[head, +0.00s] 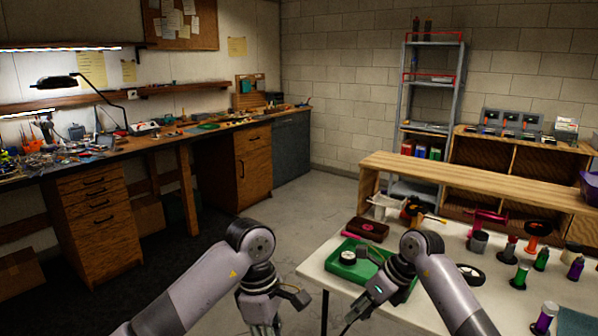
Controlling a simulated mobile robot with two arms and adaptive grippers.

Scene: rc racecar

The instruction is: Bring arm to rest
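My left arm comes in from the bottom left, and its gripper (263,322) hangs down at the bottom edge of the head view, left of the white table (318,262). Its fingertips are at or past the picture's edge. My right arm bends over the front left part of the white table, and its gripper (352,318) points down and left near the table's front edge. I see nothing held in either gripper, but the finger gaps are too small to judge.
A green tray (345,268) lies on the white table beside my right arm. Bottles, including a purple one (544,318), stand to the right. A dark red box (368,229) is behind. A workbench (150,150) lines the left wall; the floor (300,205) between is clear.

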